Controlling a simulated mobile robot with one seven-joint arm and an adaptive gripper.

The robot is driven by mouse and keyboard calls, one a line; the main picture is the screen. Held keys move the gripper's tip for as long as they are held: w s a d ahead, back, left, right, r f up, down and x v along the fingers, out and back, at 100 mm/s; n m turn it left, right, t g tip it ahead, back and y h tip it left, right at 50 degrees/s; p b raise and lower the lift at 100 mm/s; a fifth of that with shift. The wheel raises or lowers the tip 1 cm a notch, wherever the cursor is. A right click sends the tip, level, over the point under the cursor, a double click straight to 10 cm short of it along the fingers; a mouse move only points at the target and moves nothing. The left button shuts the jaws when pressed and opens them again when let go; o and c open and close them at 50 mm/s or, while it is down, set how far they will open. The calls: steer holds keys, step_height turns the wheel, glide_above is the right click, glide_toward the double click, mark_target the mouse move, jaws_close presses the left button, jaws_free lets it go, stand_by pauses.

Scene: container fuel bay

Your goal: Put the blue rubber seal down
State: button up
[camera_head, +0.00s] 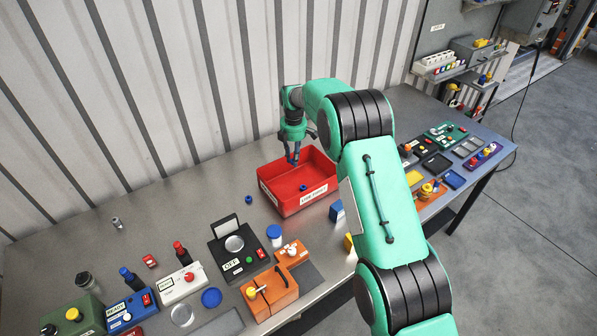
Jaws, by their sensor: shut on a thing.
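The fingertips look to be about at the height of the bin's rim or a little lower. A small dark blue ring-like piece (303,188) lies on the bin floor. Another small blue piece (249,199) lies on the metal table, left of the bin.
A blue block (337,211) stands just right of the bin. Bare table lies left of the bin.

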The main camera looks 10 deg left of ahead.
step_height(320, 180, down, 2)
steer(key=shift+w+f, duration=0.1)
steer(key=shift+f, duration=0.5)
glide_above(294, 184)
steer(key=shift+d+f, duration=0.1)
steer(key=shift+f, duration=2.95)
steer(key=shift+f, duration=0.1)
steer(key=shift+f+p, duration=0.4)
steer(key=shift+f, duration=1.4)
steer(key=shift+f, duration=0.2)
steer(key=o, duration=0.8)
steer(key=shift+c, duration=0.2)
